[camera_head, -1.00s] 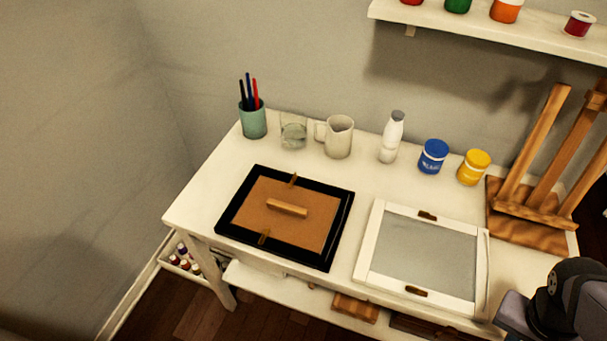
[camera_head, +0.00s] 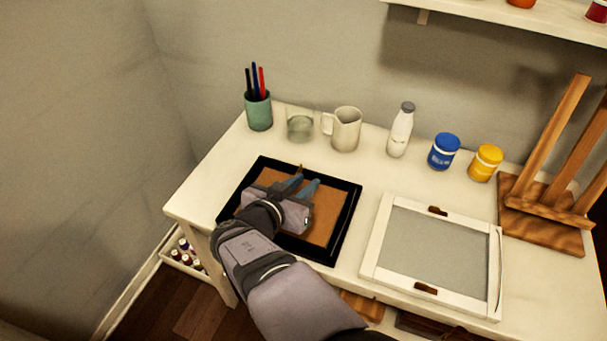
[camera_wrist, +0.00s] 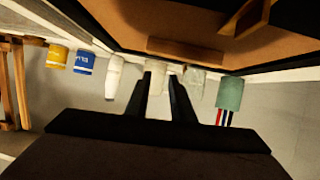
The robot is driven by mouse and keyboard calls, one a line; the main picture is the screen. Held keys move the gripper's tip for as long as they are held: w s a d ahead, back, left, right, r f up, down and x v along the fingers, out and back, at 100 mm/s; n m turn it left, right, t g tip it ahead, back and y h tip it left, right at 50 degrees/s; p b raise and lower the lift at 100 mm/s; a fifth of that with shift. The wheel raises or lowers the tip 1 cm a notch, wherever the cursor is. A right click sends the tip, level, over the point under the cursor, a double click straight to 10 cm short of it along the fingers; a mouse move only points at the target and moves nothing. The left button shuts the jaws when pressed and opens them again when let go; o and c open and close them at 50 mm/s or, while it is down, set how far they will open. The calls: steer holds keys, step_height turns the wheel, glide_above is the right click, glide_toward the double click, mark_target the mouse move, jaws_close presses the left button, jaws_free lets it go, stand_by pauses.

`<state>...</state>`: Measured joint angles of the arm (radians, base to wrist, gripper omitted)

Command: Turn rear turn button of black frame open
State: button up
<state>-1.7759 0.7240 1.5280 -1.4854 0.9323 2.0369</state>
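The black frame (camera_head: 345,228) lies back side up on the white table, with a brown backing board (camera_head: 326,216). My gripper (camera_head: 306,183) is above the board, near the rear edge, with its two fingers apart and nothing seen between them. The tip of the rear turn button (camera_head: 299,168) shows just beyond the left finger; the rest is hidden, so contact cannot be told. In the wrist view, turned upside down, the open fingers (camera_wrist: 162,78) point past the wooden block (camera_wrist: 185,50) on the board. The front turn button (camera_wrist: 250,17) also shows there; the head view hides it.
A white frame (camera_head: 375,245) lies to the right. A pen cup (camera_head: 258,112), glass (camera_head: 300,125), mug (camera_head: 347,132), bottle (camera_head: 401,132), blue jar (camera_head: 444,152) and yellow jar (camera_head: 486,163) stand behind. A wooden easel (camera_head: 545,235) stands at the far right.

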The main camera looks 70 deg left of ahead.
steer(key=y, duration=0.1)
glide_toward(300, 167)
steer(key=shift+g, duration=0.3)
steer(key=shift+p+x, duration=0.8)
steer(key=shift+x, duration=2.65)
steer(key=shift+w+r, duration=0.15)
steer(key=shift+c, duration=0.4)
jaws_close()
